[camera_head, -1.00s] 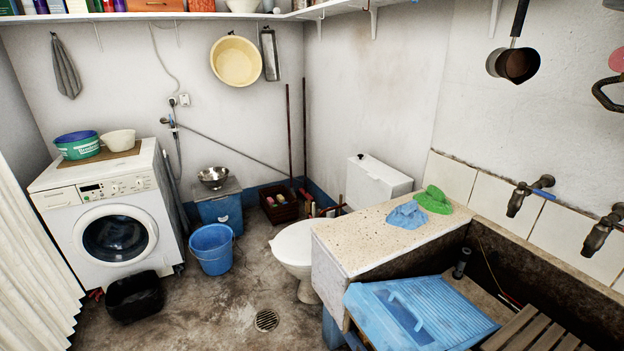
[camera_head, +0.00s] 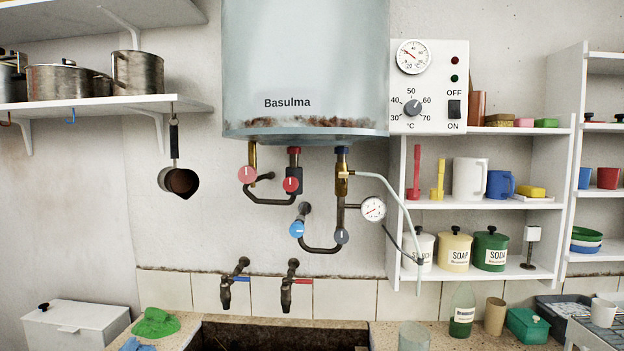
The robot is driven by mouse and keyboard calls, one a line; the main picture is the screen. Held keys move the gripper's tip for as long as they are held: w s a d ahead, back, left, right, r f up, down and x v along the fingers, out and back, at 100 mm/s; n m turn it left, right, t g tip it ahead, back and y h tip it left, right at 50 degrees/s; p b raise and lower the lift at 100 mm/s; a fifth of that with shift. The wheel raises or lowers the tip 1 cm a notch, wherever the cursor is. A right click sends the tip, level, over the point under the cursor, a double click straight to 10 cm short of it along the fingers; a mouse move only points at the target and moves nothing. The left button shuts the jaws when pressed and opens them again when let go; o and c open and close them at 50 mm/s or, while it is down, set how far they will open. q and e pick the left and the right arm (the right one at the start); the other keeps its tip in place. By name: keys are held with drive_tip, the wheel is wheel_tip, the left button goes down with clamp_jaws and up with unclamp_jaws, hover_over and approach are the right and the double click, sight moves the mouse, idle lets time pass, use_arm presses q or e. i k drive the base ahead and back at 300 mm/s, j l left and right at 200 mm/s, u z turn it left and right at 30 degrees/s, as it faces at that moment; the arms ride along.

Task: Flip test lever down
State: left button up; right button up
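A grey-blue water heater (camera_head: 300,70) labelled Basulma hangs on the back wall. A brass fitting (camera_head: 342,182) with a blue top sits under its right side, and a pale hose (camera_head: 395,200) leads from it. I cannot clearly make out a test lever on it at this size. Red round knobs (camera_head: 247,175) and blue-grey round knobs (camera_head: 297,229) sit on the pipes below the heater. A pressure gauge (camera_head: 373,209) is to the right of the pipes. Neither of my grippers is in view.
A control panel (camera_head: 430,85) with a dial and an on/off switch is right of the heater. Two taps (camera_head: 289,285) hang over the stone trough (camera_head: 280,333). Shelves (camera_head: 470,203) with jars and mugs stand at the right. Glassware stands on the right ledge.

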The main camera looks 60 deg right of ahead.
sight(342, 174)
drive_tip(key=z, duration=2.05)
